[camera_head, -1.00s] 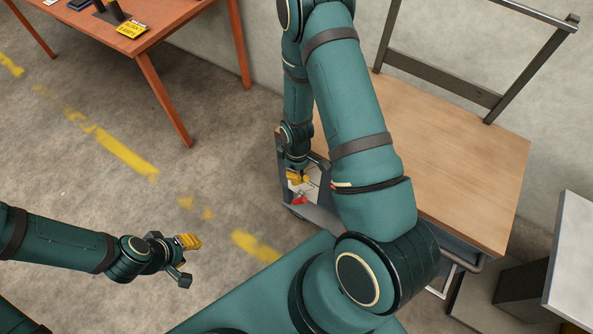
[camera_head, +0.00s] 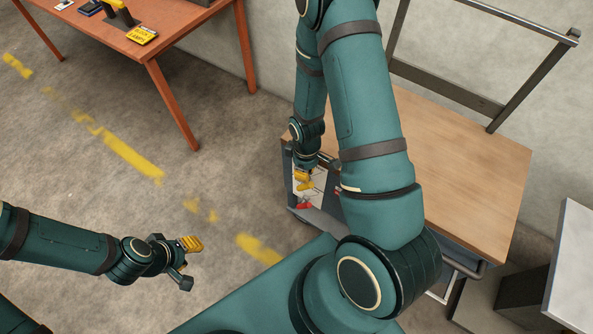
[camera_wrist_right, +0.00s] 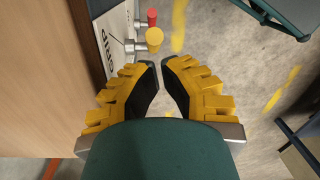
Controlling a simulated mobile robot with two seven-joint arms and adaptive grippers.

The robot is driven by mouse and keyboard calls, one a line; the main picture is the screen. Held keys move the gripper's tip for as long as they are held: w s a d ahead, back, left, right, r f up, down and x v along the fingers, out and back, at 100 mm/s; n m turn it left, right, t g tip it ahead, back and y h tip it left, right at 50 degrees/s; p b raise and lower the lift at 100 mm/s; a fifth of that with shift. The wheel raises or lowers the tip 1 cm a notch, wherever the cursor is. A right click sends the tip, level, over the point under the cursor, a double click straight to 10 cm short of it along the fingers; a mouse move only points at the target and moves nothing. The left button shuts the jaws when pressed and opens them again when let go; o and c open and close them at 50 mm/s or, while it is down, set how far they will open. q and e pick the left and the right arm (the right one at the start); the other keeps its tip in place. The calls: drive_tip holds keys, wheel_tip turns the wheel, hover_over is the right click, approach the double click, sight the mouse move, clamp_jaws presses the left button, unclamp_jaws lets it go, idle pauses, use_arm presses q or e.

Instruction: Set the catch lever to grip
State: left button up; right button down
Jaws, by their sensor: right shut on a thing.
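A white panel (camera_wrist_right: 115,45) with dark lettering that reads like "GRIP" is on the side of a wooden-topped cart. A lever with a yellow round knob (camera_wrist_right: 155,38) stands out from it, close beyond my right fingertips. A red knob (camera_wrist_right: 152,15) is just past it. In the head view, my right gripper (camera_head: 304,181) is at the cart's near-left end, by the red part (camera_head: 303,205). My left gripper (camera_head: 186,262) is open and empty above the floor.
The cart's wooden top (camera_head: 465,180) is bare, with a dark frame handle (camera_head: 445,81) at the back. An orange table (camera_head: 170,30) with small items stands at upper left. A grey block (camera_head: 575,265) is at right. The floor at left is clear.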

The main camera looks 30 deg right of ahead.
drive_tip(key=s+r, duration=0.1)
drive_tip(key=s+d+r, duration=0.1)
drive_tip(key=s, duration=0.1)
drive_tip(key=shift+d+r, duration=0.2)
drive_tip(key=shift+r, duration=0.2)
drive_tip(key=shift+w, duration=0.1)
drive_tip(key=a+m+t+y, duration=0.2)
drive_tip(key=a+m, duration=0.6)
drive_tip(key=a, duration=1.1)
drive_tip(key=shift+s+a+f+y, duration=0.2)
drive_tip(key=shift+s+y, duration=0.15)
drive_tip(key=shift+y, duration=0.45)
